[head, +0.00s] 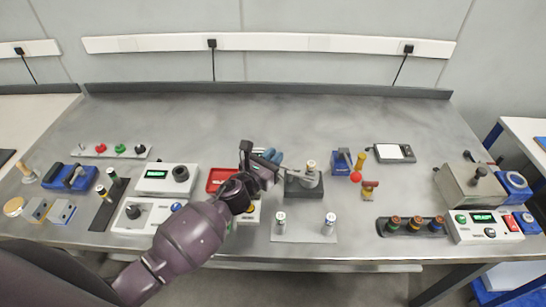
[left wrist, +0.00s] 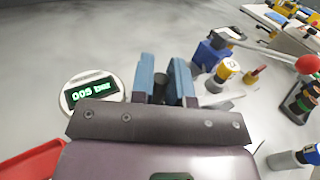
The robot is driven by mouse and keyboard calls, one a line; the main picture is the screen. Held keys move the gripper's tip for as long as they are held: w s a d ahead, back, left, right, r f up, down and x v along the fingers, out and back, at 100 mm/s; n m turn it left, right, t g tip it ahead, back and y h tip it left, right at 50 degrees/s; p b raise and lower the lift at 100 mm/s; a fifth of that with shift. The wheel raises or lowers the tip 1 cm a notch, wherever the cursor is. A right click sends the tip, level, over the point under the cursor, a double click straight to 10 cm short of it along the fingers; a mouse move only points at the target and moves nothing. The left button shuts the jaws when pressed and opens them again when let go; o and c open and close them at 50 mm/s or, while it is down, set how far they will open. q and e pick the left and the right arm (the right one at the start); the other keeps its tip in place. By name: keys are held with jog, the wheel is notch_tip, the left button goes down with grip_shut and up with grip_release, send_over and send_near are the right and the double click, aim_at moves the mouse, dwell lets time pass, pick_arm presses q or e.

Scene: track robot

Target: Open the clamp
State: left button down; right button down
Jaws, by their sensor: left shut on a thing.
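The clamp (head: 304,187) appears to be the dark block with a grey metal top near the middle of the bench; its left side is partly behind my gripper in the head view. My left gripper (head: 270,158) is just left of it, its blue fingers low over the bench. In the left wrist view, the left gripper (left wrist: 166,80) is shut on a small dark piece (left wrist: 160,88), seemingly the clamp's handle. The fingers hide most of that piece, and I cannot tell the clamp's exact position. My right gripper is not in view.
A blue block (head: 341,166) and a red-ball lever (head: 360,160) stand right of the clamp. Two small cylinders stand on a pale plate (head: 304,236) in front. A red tray (head: 216,181) lies left of the gripper. The bench behind is clear.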

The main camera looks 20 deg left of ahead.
pick_arm(q)
jog(key=c, duration=1.1)
grip_release()
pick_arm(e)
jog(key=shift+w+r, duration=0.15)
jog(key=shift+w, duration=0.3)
